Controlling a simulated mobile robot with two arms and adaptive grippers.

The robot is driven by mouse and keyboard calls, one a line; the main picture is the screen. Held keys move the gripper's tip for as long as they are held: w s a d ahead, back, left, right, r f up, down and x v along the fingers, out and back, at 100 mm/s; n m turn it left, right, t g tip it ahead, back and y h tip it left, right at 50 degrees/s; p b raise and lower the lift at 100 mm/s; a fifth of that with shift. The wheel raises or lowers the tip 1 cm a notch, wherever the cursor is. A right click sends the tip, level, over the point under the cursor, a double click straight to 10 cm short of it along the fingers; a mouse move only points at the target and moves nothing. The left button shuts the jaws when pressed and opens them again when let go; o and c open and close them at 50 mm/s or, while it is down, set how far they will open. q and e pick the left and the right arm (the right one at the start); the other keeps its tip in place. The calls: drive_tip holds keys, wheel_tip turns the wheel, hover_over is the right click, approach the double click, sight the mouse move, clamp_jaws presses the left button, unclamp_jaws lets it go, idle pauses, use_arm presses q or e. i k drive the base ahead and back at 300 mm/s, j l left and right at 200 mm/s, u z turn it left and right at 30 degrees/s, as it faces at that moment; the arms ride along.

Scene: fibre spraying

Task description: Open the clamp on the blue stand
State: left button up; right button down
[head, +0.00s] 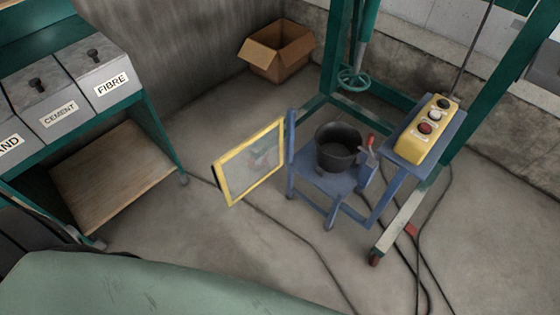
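The blue stand (318,182) is right of the centre in the head view. A black bucket (338,158) stands on its seat-like plate. The clamp shows as a small red handle (371,141) at the right side of the bucket, above a blue block (367,174). The handle points up, slightly tilted. The clamp's jaw is too small to make out, and I cannot tell whether it is open or shut. Neither of my grippers is in view.
A yellow-framed clear panel (250,162) sticks out left of the stand. A yellow button box (427,130) is mounted at its right. A green frame with a handwheel (353,80) stands behind. Cables lie on the floor. Labelled bins (98,72) stand left, a cardboard box (277,50) behind.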

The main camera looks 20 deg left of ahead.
sight(370, 135)
drive_tip(key=i+j+z, duration=0.1)
drive_tip(key=j+z, duration=0.6)
drive_tip(key=j, duration=0.15)
drive_tip(key=j+z, duration=0.35)
drive_tip(key=k+j, duration=0.1)
drive_tip(key=j, duration=0.45)
drive_tip(key=j+z, duration=0.1)
drive_tip(key=j, duration=0.45)
drive_tip(key=k+j, duration=0.15)
drive_tip(key=j, duration=0.4)
drive_tip(key=k+j+z, duration=0.1)
drive_tip(key=j, duration=0.45)
